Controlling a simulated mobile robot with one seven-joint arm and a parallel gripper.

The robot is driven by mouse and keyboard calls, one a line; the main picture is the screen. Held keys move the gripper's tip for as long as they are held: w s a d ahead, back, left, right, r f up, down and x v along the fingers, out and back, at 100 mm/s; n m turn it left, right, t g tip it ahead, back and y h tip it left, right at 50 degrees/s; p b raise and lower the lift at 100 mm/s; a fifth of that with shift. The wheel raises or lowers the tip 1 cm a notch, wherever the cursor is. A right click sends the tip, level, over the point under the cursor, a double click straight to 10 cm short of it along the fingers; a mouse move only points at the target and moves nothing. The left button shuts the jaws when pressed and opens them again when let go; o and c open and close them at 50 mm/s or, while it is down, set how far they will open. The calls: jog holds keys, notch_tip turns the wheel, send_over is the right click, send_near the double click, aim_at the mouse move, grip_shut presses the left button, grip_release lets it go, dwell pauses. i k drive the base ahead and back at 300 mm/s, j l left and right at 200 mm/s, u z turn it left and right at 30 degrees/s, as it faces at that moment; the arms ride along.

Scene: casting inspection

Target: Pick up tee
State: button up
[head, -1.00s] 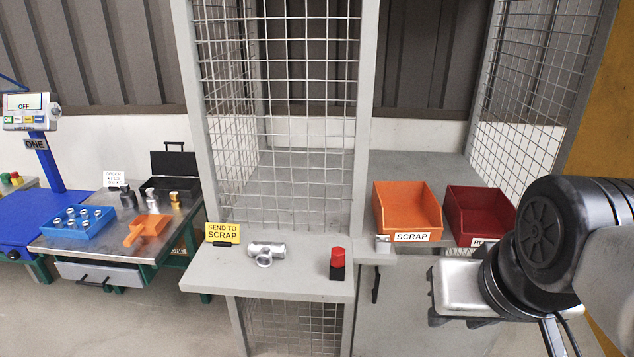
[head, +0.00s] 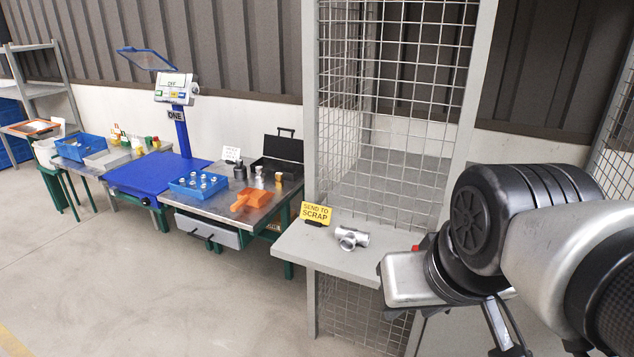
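The tee (head: 351,238), a silvery metal pipe fitting, lies on the grey shelf (head: 318,258) in front of the wire mesh cage. It sits just right of the yellow "SEND TO SCRAP" sign (head: 315,214). My arm comes in from the right, and its metal end body stands to the right of the tee, apart from it in the picture.
A blue scale (head: 158,181) stands further left. My arm hides most of a red object by the shelf. The floor at front left is clear.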

aim_at(350, 236)
jog(key=i+j+z, duration=0.65)
jog(key=j, duration=0.4)
jog(key=i+j+z, duration=0.25)
jog(key=i+j, duration=0.05)
jog(key=j, duration=0.1)
